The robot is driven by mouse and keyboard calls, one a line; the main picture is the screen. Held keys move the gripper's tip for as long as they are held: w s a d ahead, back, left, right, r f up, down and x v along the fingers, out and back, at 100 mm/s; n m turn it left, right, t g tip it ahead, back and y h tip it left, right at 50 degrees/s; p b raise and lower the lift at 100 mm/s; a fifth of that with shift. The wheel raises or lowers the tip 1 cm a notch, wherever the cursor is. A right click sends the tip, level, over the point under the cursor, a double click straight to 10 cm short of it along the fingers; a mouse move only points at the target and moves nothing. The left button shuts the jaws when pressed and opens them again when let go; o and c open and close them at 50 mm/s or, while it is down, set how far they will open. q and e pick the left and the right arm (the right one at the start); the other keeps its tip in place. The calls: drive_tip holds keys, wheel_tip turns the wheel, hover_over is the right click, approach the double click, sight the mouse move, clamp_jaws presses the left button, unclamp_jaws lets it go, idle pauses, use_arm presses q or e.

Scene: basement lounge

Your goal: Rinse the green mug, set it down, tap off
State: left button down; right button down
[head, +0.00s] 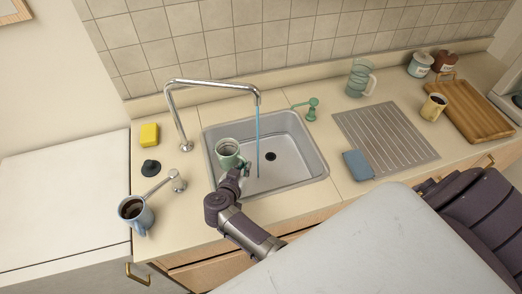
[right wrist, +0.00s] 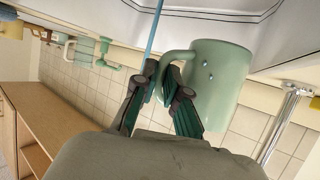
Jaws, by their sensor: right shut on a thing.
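The green mug (head: 228,149) is held upright over the left part of the sink (head: 318,165). My right gripper (head: 243,170) is shut on its handle. In the right wrist view the fingers (right wrist: 162,78) close on the handle of the mug (right wrist: 217,88), and a few drops show on its side. The silver tap (head: 212,84) is running. A thin blue stream of water (head: 258,140) falls into the sink to the right of the mug, apart from it. My left gripper is not in view.
Left of the sink are a yellow sponge (head: 149,133), a black object (head: 150,167), a silver lever (head: 160,185) and a blue mug (head: 136,214) with dark contents.

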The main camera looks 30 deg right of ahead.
sight(243, 158)
drive_tip(key=shift+r, duration=0.15)
drive_tip(key=shift+d+r, duration=0.1)
drive_tip(key=shift+r, duration=2.3)
